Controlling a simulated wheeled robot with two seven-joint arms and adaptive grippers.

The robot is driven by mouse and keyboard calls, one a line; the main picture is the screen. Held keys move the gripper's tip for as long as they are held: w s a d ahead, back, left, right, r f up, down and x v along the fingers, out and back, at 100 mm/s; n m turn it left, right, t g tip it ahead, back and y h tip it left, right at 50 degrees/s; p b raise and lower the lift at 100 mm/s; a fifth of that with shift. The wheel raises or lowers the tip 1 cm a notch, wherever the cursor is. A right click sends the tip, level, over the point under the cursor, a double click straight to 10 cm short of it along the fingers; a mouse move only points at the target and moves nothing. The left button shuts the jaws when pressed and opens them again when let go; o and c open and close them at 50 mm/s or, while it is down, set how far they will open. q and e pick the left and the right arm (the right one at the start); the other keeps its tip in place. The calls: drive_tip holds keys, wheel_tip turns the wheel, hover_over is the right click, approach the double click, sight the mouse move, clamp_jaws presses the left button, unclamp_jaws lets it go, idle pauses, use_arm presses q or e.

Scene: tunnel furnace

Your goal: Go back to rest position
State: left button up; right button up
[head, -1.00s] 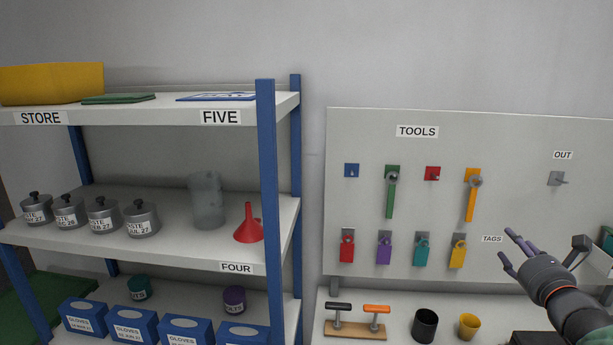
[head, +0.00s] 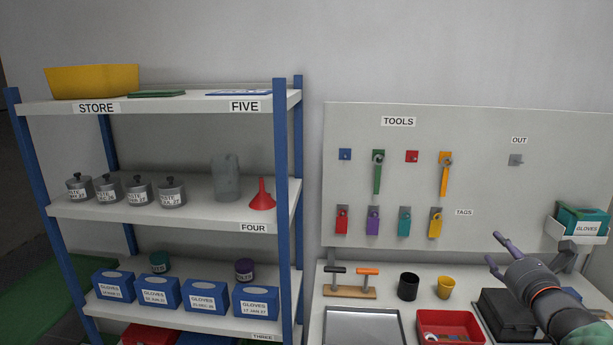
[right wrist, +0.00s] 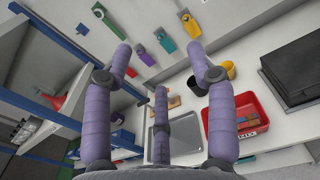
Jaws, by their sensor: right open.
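My right gripper (head: 494,254) is at the right of the head view, over the bench in front of the tool board. Its purple fingers are spread open and empty. In the right wrist view the open fingers (right wrist: 165,80) frame the bench top, with nothing between them. My left gripper is not in view.
A blue-post shelf (head: 281,200) stands at the left with pots, glove boxes and a red funnel (head: 262,196). The bench holds a metal tray (head: 362,328), a red bin (head: 450,321), a black cup (head: 408,286), a yellow cup (head: 446,288) and a black case (head: 505,312).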

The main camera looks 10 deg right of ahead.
drive_tip(key=w+a+f+m+g+y, duration=0.1)
drive_tip(key=w+a+f+m, duration=0.15)
drive_tip(key=f, duration=0.45)
drive_tip(key=w+a+f+m+g+y, duration=0.1)
drive_tip(key=w+a+f+m, duration=0.2)
drive_tip(key=f, duration=0.4)
drive_tip(key=w+a+f+m+g+y, duration=0.1)
drive_tip(key=a+f+m, duration=0.25)
drive_tip(key=f, duration=0.35)
drive_tip(key=s+a+f+m+g+y, duration=0.1)
drive_tip(key=a+f+m+g, duration=0.1)
drive_tip(key=a+f+m, duration=0.55)
drive_tip(key=s+a+f+m+g+y, duration=0.15)
drive_tip(key=a+f, duration=0.25)
drive_tip(key=f, duration=0.7)
drive_tip(key=s+a+f+m+g+y, duration=0.1)
drive_tip(key=s+a+f+m+g, duration=0.2)
drive_tip(key=s+a+f+m, duration=0.25)
drive_tip(key=s+a+f+m+g+y, duration=0.1)
drive_tip(key=s+a+f+m+g, duration=0.25)
drive_tip(key=a+f, duration=0.4)
drive_tip(key=s+a+f+m+g, duration=0.2)
drive_tip(key=s+a+f+m, duration=0.1)
drive_tip(key=s, duration=0.5)
drive_tip(key=s+a+f+m+g, duration=0.2)
drive_tip(key=s+a+f+m, duration=0.2)
drive_tip(key=s, duration=0.4)
drive_tip(key=shift+s+a+f+m, duration=0.3)
drive_tip(key=shift+a+f, duration=0.2)
drive_tip(key=shift+f, duration=0.35)
